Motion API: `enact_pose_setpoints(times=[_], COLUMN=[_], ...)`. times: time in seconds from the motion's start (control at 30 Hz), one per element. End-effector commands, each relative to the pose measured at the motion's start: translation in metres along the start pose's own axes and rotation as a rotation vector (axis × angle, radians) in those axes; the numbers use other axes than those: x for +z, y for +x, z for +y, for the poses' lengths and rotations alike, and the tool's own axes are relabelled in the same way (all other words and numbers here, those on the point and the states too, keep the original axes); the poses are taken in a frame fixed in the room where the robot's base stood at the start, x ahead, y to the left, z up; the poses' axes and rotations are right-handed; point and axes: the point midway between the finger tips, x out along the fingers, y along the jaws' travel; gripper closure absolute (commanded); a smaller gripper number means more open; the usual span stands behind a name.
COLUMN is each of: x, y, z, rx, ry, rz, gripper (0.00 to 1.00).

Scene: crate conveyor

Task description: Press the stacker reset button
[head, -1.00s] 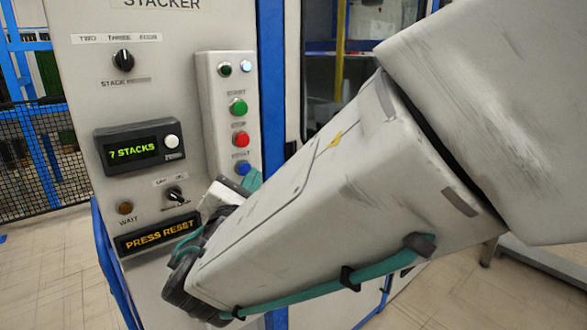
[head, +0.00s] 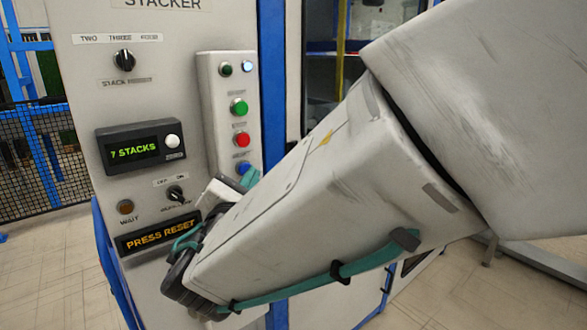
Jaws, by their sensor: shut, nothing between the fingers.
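The blue button (head: 243,167) is the lowest on the grey button box (head: 207,110) of the stacker panel. The label above it is too blurred to read surely. The amber display (head: 158,235) reads "PRESS RESET". My gripper (head: 250,179) is shut, mostly hidden behind my own arm. Its teal tip shows just below and right of the blue button, close to it. I cannot tell whether they touch.
Above the blue button sit a red button (head: 242,139) and a green button (head: 239,107). A green display (head: 133,150) reads "7 STACKS". Rotary knobs (head: 124,61) and an amber lamp (head: 125,207) are on the panel. A black mesh fence (head: 35,160) stands left.

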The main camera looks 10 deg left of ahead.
Motion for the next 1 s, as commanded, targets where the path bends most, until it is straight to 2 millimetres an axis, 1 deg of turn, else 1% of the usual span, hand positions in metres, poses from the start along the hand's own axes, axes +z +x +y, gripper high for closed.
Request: enact_pose_setpoints(times=[1.0], x=[-0.0046], y=[0.006], z=[0.0041], rx=[0.0], ry=[-0.001], rz=[0.0], gripper=[1.0])
